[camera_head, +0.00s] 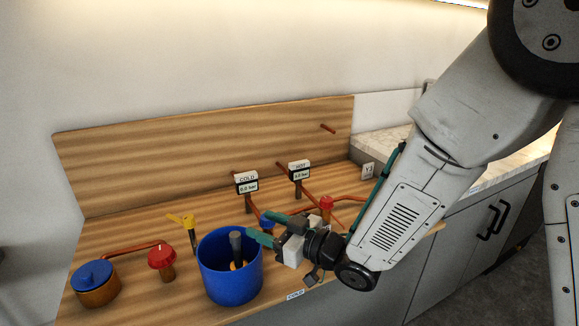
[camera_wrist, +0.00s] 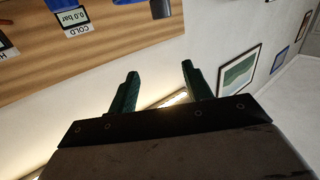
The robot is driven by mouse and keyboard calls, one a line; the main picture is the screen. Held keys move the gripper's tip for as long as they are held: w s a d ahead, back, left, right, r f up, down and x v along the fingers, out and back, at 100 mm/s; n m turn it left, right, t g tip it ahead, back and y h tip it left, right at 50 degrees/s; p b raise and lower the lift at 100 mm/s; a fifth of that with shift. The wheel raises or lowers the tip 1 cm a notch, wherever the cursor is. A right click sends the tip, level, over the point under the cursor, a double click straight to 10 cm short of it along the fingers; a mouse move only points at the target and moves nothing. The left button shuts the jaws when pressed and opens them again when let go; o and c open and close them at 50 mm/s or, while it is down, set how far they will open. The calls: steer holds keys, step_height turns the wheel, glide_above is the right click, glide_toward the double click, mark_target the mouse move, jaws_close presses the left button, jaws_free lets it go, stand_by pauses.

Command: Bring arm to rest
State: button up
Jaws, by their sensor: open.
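My gripper (camera_head: 264,228) is open, its green fingers just to the right of and above the rim of a blue bucket (camera_head: 229,285). In the wrist view my open gripper (camera_wrist: 159,90) has nothing between its fingers. My arm reaches in from the upper right, over the right part of the wooden bench. The bucket stands on the bench (camera_head: 205,318) and holds a grey and yellow object (camera_head: 236,245), whose lower part is hidden.
Copper pipes, a red valve (camera_head: 161,257), a yellow valve (camera_head: 183,221) and a blue-lidded pot (camera_head: 93,282) stand left. COLD (camera_head: 247,182) and HOT (camera_head: 299,171) gauges stand behind my gripper. Grey cabinets (camera_head: 453,253) lie right. Space above the bench's left side is clear.

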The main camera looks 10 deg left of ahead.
steer(key=w+d+r+m+t+h, duration=0.1)
steer(key=w+d+r+m+h, duration=0.3)
steer(key=d, duration=0.6)
steer(key=w+d+r+m+t+h, duration=0.1)
steer(key=d+m+t+h, duration=0.1)
steer(key=d+h, duration=0.6)
steer(key=s+d+r+m+g+h, duration=0.1)
steer(key=s+d+m+h, duration=0.1)
steer(key=s+d, duration=0.35)
steer(key=s+d+r+m+g+h, duration=0.1)
steer(key=s+d+m+g, duration=0.1)
steer(key=d, duration=0.6)
steer(key=s+d+r+m+g, duration=0.1)
steer(key=s+d+g, duration=0.1)
steer(key=s, duration=0.8)
steer(key=s+d+r+m+g, duration=0.1)
steer(key=s+d+m+g, duration=0.1)
steer(key=s, duration=0.9)
steer(key=d+g, duration=0.1)
steer(key=g, duration=0.1)
steer(key=shift+s+g+h, duration=0.2)
steer(key=shift+g+h, duration=0.1)
steer(key=shift+h, duration=0.1)
